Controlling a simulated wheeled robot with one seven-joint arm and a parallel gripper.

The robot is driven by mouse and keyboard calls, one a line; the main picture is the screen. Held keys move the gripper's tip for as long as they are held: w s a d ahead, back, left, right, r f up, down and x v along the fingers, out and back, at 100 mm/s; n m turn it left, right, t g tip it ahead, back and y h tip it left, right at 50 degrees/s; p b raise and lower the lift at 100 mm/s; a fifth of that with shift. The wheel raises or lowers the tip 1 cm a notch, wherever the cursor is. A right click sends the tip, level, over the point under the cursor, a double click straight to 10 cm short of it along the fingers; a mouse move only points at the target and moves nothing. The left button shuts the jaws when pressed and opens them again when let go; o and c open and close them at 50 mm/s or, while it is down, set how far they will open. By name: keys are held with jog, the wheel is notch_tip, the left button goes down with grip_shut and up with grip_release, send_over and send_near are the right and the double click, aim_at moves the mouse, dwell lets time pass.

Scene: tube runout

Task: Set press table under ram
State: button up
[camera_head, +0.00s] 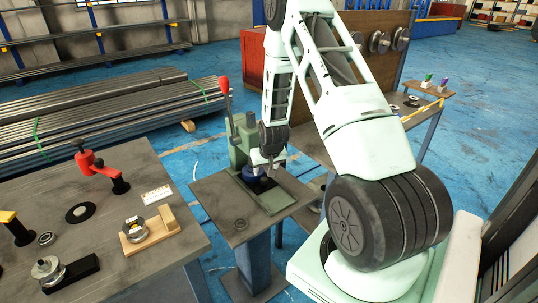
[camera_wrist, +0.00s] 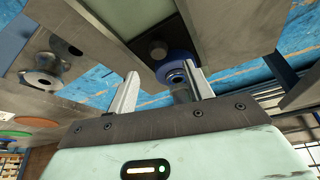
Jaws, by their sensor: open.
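The green arbor press (camera_head: 243,138) with a red-knobbed lever stands on a small steel-topped stand (camera_head: 222,206). A blue round part (camera_head: 254,183), possibly the press table, sits at the press over its dark base. It also shows in the wrist view (camera_wrist: 174,68), with a grey cylindrical piece at its middle. My gripper (camera_wrist: 160,88) is open, and the blue part lies just beyond its fingertips, nearer the right finger. I see no firm contact. In the head view my gripper is small and partly hidden beside the press, so the ram's alignment cannot be told.
A workbench (camera_head: 100,165) at the left holds a red clamp-like fixture (camera_head: 88,162), a metal part on a wooden block (camera_head: 135,232) and other parts. Stacked steel bars (camera_head: 120,110) lie behind. Another bench with a board (camera_head: 390,60) stands behind my arm. Blue floor shows between.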

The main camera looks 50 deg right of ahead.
jog(key=b+v, duration=0.1)
jog(key=v, duration=0.9)
jog(key=shift+r, duration=0.4)
jog(key=shift+a, duration=0.15)
jog(key=s+a+r+n+g+y, duration=0.1)
jog(key=a+r+n+y, duration=0.2)
jog(key=a, duration=1.1)
jog(key=s+a+r+n, duration=0.1)
jog(key=a+r+n, duration=0.3)
jog(key=a, duration=0.9)
jog(key=s+a+r+n+g, duration=0.1)
jog(key=s+a+r+n, duration=0.1)
jog(key=s+a, duration=0.5)
jog(key=s+a+r+n+g, duration=0.2)
jog(key=s+a+n, duration=0.3)
jog(key=s, duration=0.8)
jog(key=shift+a+r, duration=0.4)
jog(key=shift+a, duration=0.85)
jog(key=shift+w, duration=0.1)
